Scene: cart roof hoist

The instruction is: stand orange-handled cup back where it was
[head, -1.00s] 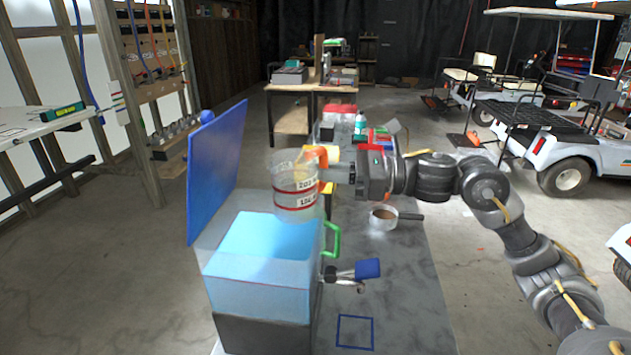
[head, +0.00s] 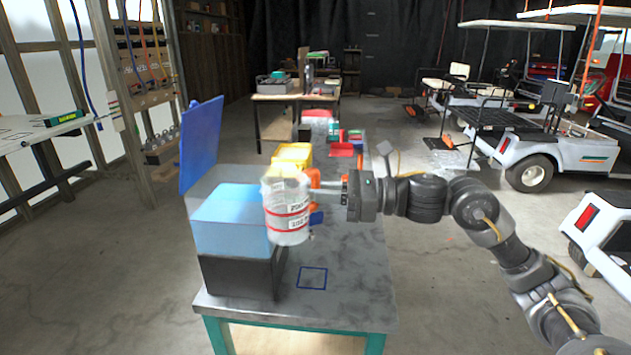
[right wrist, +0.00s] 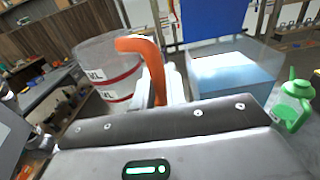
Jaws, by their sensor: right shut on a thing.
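The clear cup (head: 287,207) with red bands and an orange handle (head: 314,185) is held upright in the air, in front of the right edge of the water tank. My right gripper (head: 328,192) is shut on the orange handle. In the right wrist view the cup (right wrist: 108,75) and its orange handle (right wrist: 152,66) show just beyond the gripper (right wrist: 160,98). A blue square outline (head: 312,278) is marked on the bench top (head: 355,295), lower in the picture than the cup, and it is empty. My left gripper is not in view.
The clear tank of blue water (head: 228,220) stands on a dark base with its blue lid (head: 201,145) raised. A green-handled jug (right wrist: 295,100) shows in the right wrist view. A yellow container (head: 292,155) and red items are farther along the bench.

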